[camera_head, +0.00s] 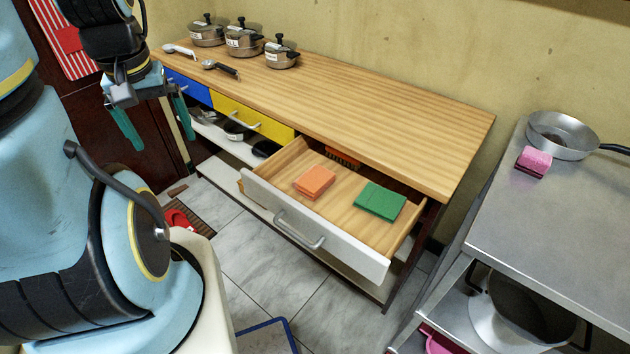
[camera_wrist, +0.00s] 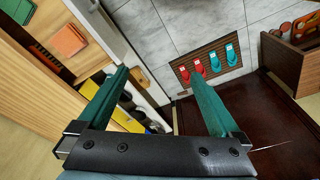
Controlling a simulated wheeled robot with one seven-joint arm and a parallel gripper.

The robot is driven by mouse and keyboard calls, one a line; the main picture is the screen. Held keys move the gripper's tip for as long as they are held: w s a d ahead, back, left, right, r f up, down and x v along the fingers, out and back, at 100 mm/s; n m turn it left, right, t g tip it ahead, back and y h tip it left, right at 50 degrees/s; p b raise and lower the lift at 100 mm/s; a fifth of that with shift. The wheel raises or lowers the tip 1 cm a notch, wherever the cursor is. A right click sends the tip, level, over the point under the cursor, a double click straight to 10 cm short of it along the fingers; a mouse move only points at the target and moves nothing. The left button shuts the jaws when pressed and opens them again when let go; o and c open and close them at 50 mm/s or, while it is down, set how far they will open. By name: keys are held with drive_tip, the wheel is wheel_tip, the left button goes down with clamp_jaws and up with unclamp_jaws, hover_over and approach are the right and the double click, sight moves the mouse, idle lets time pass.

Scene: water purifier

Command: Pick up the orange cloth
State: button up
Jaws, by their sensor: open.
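The orange cloth (camera_head: 315,182) is a folded block lying in the open white-fronted drawer (camera_head: 350,256) of the wooden counter. It also shows at the upper left of the wrist view (camera_wrist: 67,40). A green cloth (camera_head: 380,201) lies to its right in the same drawer, with a gap between them. My gripper (camera_head: 162,140) is open and empty at the left, beyond the counter's left end and well apart from the drawer. Its two green fingers stand wide apart in the wrist view (camera_wrist: 158,72), with nothing between them.
Several lidded pots (camera_head: 243,40) and two utensils stand on the counter (camera_head: 370,110). Blue and yellow drawers (camera_head: 252,120) are shut. A brush lies at the drawer's back. Slippers on a mat (camera_wrist: 207,66) lie on the floor. A metal table (camera_head: 570,215) with a pan stands right.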

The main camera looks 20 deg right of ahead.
drive_tip(key=m+g+b, duration=0.2)
drive_tip(key=m+b, duration=0.1)
drive_tip(key=m, duration=0.8)
hover_over(316, 178)
drive_tip(key=f, duration=2)
drive_tip(key=shift+a+f, duration=0.2)
drive_tip(key=shift+d+f+p, duration=0.15)
drive_tip(key=shift+f+p, duration=0.55)
drive_tip(key=shift+f, duration=2.5)
drive_tip(key=shift+c, duration=0.2)
